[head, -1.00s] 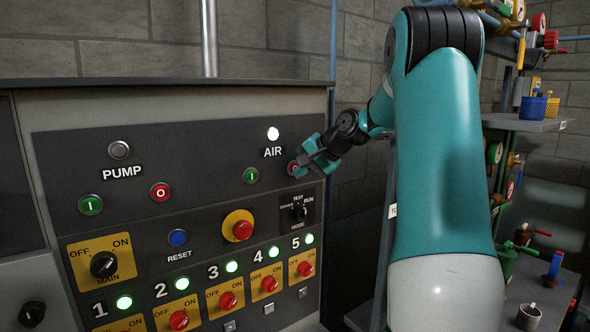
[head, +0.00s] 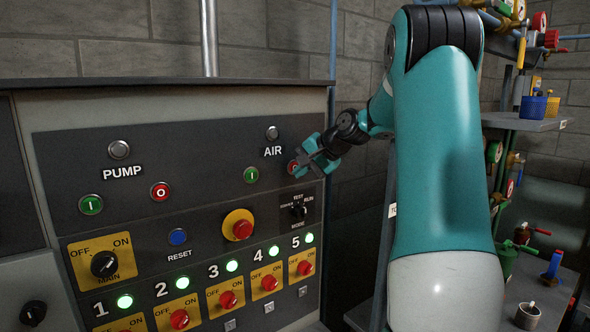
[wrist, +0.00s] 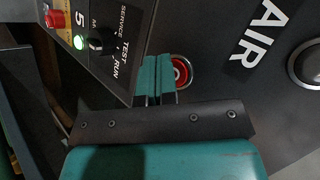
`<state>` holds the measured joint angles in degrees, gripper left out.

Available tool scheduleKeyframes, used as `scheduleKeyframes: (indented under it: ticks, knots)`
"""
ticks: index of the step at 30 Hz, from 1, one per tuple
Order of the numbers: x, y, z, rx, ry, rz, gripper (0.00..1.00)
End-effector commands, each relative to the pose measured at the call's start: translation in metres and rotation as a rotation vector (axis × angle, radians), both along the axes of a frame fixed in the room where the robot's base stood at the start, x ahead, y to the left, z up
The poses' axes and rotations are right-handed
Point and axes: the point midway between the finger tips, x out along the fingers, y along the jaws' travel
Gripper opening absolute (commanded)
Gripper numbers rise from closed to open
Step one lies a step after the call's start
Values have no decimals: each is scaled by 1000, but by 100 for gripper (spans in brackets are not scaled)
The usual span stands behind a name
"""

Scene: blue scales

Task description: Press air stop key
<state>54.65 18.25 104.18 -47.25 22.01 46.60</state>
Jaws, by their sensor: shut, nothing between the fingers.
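The red air stop key (head: 292,167) is on the panel at the right, below the AIR label, and is partly hidden by my gripper. It also shows in the wrist view (wrist: 181,73) as a red button in a pale ring. My gripper (head: 301,170) is shut and empty, its fingertips at the key's face; in the wrist view the closed teal fingers (wrist: 157,75) overlap the key's edge. The green air start key (head: 251,175) is to its left. The air lamp (head: 272,133) above the label is dark.
The mode switch (head: 299,210) sits just below my gripper. A red emergency button (head: 242,229) on a yellow base is lower left. The pump keys and a blue reset button (head: 177,237) are farther left. Shelves (head: 530,122) stand behind my arm at the right.

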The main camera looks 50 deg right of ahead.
Motion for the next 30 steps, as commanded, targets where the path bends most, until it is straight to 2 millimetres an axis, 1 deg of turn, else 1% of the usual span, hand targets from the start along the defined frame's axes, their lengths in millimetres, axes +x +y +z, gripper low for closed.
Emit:
scheduleKeyframes:
  ticks: [6,16,30]
  knots:
    - [-10,2,0,-1,0,-1,0]
    - [-12,3,0,0,0,-1,0]
    - [-54,13,0,0,0,-2,0]
